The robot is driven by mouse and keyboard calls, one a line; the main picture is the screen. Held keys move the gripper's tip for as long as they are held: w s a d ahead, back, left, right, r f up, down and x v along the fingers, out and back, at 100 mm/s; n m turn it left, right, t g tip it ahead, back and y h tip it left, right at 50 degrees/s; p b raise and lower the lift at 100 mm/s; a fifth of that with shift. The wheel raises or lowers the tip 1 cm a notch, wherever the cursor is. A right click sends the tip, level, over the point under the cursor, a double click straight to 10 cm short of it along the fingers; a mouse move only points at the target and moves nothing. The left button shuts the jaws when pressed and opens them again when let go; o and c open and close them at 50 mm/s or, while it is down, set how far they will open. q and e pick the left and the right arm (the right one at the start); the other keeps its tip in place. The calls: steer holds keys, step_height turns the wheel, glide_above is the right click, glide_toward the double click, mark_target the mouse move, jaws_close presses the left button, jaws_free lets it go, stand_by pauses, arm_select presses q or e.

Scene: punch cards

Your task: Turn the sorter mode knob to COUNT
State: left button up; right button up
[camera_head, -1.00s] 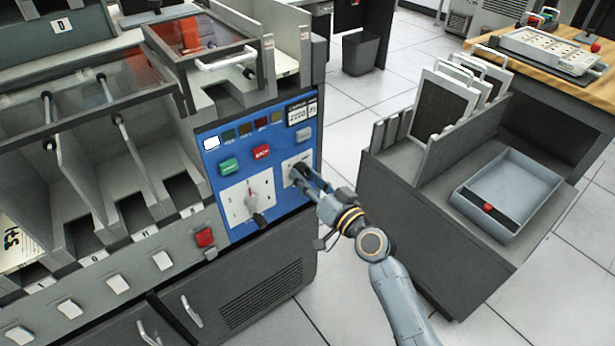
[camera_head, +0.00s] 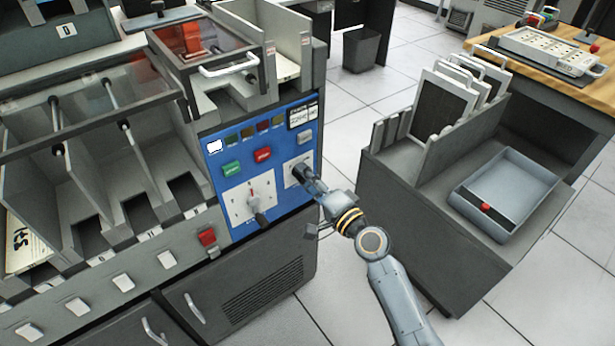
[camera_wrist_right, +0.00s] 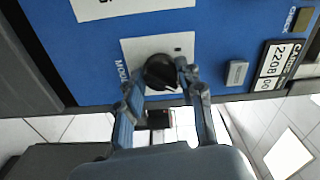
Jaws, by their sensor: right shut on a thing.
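The mode knob (camera_wrist_right: 160,70) is a round black knob on a white plate in the blue sorter panel (camera_head: 228,150). A partly covered label beside it starts with "MOD". My right gripper (camera_wrist_right: 157,80) is shut on the knob, one finger on each side of it. In the head view the right gripper (camera_head: 303,178) reaches the plate from the lower right and hides most of the knob. The position marks around the knob cannot be read. My left gripper is not in view.
Left of the mode plate is a larger dial (camera_head: 258,208) on a white plate. Above are a green button (camera_head: 231,167), a red button (camera_head: 263,155) and a grey button (camera_head: 305,138). A counter (camera_wrist_right: 278,65) sits near the panel's edge. A grey cart (camera_head: 400,190) stands to the right.

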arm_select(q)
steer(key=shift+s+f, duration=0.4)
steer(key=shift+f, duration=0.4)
arm_select(e)
steer(key=shift+m, duration=1.1)
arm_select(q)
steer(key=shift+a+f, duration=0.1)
arm_select(e)
steer(key=o, duration=1.2)
steer(key=v, duration=1.2)
steer(key=shift+f, duration=0.1)
